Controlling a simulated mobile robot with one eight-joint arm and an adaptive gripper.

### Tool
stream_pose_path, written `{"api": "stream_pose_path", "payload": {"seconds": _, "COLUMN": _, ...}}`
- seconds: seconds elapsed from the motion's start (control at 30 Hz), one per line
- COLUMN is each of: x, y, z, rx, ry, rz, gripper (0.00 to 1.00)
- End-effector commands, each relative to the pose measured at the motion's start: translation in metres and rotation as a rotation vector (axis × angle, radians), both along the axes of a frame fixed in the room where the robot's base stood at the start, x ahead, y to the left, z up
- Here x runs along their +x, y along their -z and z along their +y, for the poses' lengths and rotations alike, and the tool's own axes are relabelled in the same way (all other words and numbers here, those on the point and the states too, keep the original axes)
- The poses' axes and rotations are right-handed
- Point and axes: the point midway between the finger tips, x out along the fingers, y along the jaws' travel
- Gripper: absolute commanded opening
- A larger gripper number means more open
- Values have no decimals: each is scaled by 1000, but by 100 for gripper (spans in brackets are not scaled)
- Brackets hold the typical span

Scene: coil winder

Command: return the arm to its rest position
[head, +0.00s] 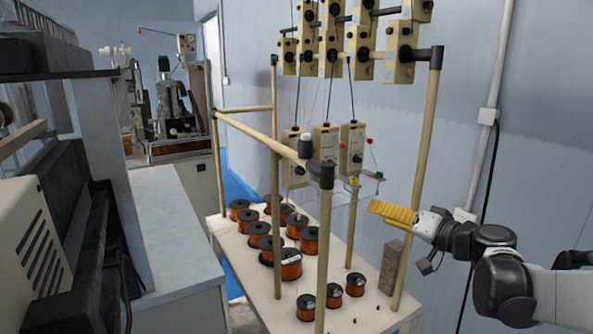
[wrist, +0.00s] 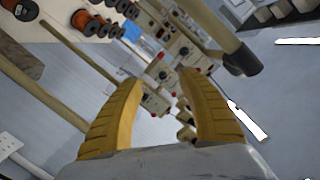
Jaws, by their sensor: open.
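My gripper (head: 392,211) has yellow fingers and is at the right of the coil winder rack in the head view, beside the front right post. In the wrist view my gripper (wrist: 160,100) has its two yellow fingers spread apart with nothing between them. My arm reaches in from the right edge of the head view, roughly level. The rack's tan posts (head: 427,150) and beige tension units (head: 351,147) stand close to the fingers. I cannot tell the exact gap between the fingers and the post.
Several copper wire spools (head: 291,264) stand on the white table (head: 262,300) under the rack. A grey block (head: 391,267) stands at the table's right side. A wall with conduit (head: 487,115) is behind my arm. A grey machine (head: 85,220) fills the left.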

Motion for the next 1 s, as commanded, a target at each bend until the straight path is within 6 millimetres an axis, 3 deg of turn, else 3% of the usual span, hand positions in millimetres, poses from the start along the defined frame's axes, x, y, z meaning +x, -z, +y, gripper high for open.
{"api": "stream_pose_path", "payload": {"seconds": 0.27, "x": -64, "y": 44, "z": 46, "rx": -149, "ry": -37, "rz": 176, "gripper": 46}}
{"api": "stream_pose_path", "payload": {"seconds": 0.37, "x": -101, "y": 70, "z": 61, "rx": -232, "ry": -42, "rz": 261, "gripper": 46}}
{"api": "stream_pose_path", "payload": {"seconds": 0.47, "x": -152, "y": 106, "z": 69, "rx": -350, "ry": -32, "rz": 361, "gripper": 46}}
{"api": "stream_pose_path", "payload": {"seconds": 0.6, "x": -223, "y": 157, "z": 61, "rx": -530, "ry": 19, "rz": 477, "gripper": 46}}
{"api": "stream_pose_path", "payload": {"seconds": 0.7, "x": -261, "y": 184, "z": 47, "rx": -640, "ry": 68, "rz": 525, "gripper": 46}}
{"api": "stream_pose_path", "payload": {"seconds": 0.83, "x": -290, "y": 205, "z": 29, "rx": -738, "ry": 121, "rz": 552, "gripper": 46}}
{"api": "stream_pose_path", "payload": {"seconds": 1.0, "x": -302, "y": 212, "z": 19, "rx": -786, "ry": 153, "rz": 561, "gripper": 46}}
